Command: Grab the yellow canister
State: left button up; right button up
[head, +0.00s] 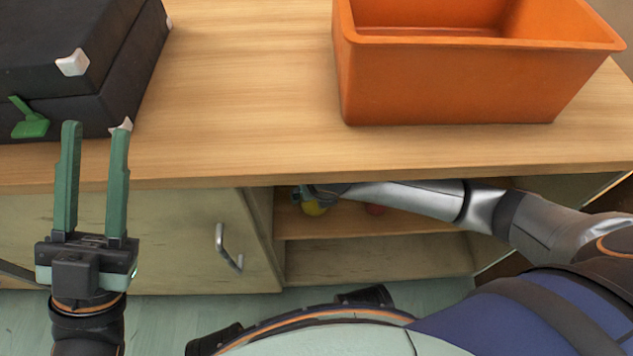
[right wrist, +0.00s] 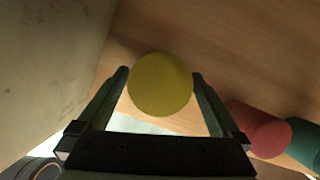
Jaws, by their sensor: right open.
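The yellow canister (right wrist: 160,84) shows its round yellow end in the right wrist view. It also shows in the head view (head: 314,208), small and partly hidden by my gripper, on the shelf inside the open cabinet. My right gripper (right wrist: 160,88) is open, with one finger on either side of the canister. I cannot tell whether the fingers touch it. In the head view my right gripper (head: 312,194) reaches in under the tabletop. My left gripper (head: 96,128) is open and empty, upright in front of the table's edge at the left.
A red canister (right wrist: 258,130) and a green one (right wrist: 305,143) stand right of the yellow one. The cabinet wall (right wrist: 45,60) is close on the left. An orange bin (head: 450,85) and a black case (head: 70,50) rest on the tabletop (head: 240,90), with free room between.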

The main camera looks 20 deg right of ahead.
jog(key=shift+f, duration=0.1)
pick_arm(q)
jog(key=shift+w+d, duration=0.15)
jog(key=shift+w, duration=0.05)
pick_arm(e)
jog(key=c, duration=1.4)
pick_arm(q)
jog(key=shift+s, duration=0.1)
